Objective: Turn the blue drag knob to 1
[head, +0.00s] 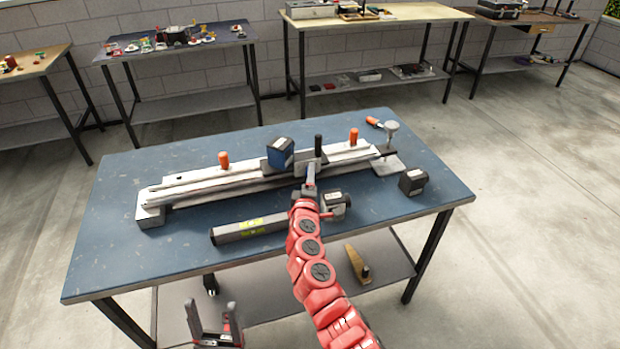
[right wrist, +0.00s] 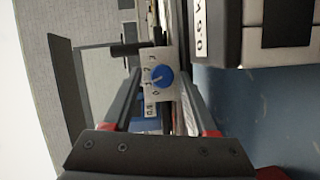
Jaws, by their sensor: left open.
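The blue drag knob (right wrist: 162,77) is a round dial with a pale pointer line on a light plate (right wrist: 150,62) with small marks. In the right wrist view the pointer slants toward the lower left; I cannot read the marks clearly. My right gripper (right wrist: 161,80) is open, one finger on each side of the knob, with gaps showing between. In the head view my right gripper (head: 311,180) reaches the carriage of the long slider rail (head: 220,190), and the knob is hidden. My left gripper (head: 211,304) is open and empty, low in front of the table.
Orange-red handles (head: 354,136) stand up from the rail. The table's front left is clear.

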